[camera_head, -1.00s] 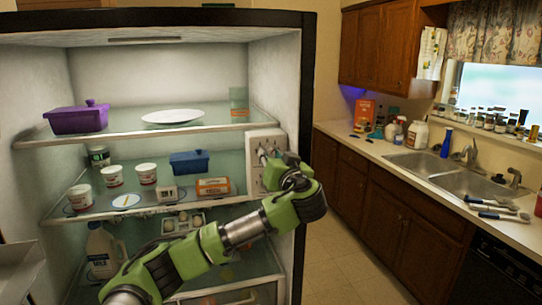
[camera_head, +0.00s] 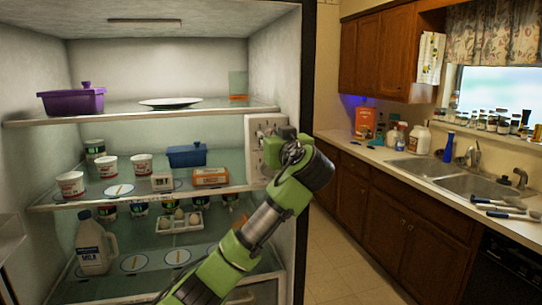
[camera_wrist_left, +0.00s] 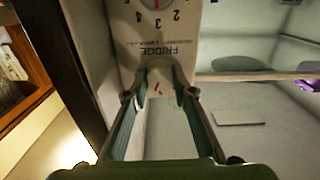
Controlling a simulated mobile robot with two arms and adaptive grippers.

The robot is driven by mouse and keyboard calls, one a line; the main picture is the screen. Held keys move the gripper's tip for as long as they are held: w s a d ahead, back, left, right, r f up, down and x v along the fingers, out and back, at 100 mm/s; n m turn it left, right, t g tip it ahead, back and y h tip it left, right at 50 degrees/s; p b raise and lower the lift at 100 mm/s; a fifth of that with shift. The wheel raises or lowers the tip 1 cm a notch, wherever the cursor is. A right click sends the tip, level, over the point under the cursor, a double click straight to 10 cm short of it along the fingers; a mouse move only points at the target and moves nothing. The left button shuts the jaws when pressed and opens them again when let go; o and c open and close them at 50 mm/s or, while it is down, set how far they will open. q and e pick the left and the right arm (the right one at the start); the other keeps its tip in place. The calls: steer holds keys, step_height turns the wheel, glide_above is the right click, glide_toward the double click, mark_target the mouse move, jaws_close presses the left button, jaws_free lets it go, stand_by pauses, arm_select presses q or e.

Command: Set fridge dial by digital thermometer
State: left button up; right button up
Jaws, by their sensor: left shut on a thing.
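A white control panel (camera_head: 254,135) is on the fridge's right inner wall. In the left wrist view the panel (camera_wrist_left: 125,25) reads FRIDGE upside down, with a numbered dial (camera_wrist_left: 155,4) with a red line cut off at the top edge. My left gripper (camera_head: 270,152) is at the panel. In the left wrist view its fingers (camera_wrist_left: 158,72) are shut on a pale knob (camera_wrist_left: 157,88) with a red mark, largely covered by them. A small white box, apparently the digital thermometer (camera_head: 161,181), stands on the middle shelf; its reading is too small to tell. My right gripper is out of view.
The middle shelf (camera_head: 70,202) holds white tubs (camera_head: 108,166), a blue dish (camera_head: 187,156) and an orange-white box (camera_head: 210,177). A purple dish (camera_head: 72,101) and plate (camera_head: 171,103) are above. Milk (camera_head: 94,245) and eggs (camera_head: 178,219) are below. The sink counter is to the right.

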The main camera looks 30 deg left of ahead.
arm_select(q)
steer(key=shift+s+a+f+n+b, duration=0.1)
steer(key=shift+n+b, duration=4.6)
steer(key=shift+n, duration=1.4)
steer(key=o, duration=1.1)
steer(key=v, duration=1.2)
steer(key=shift+s, duration=0.1)
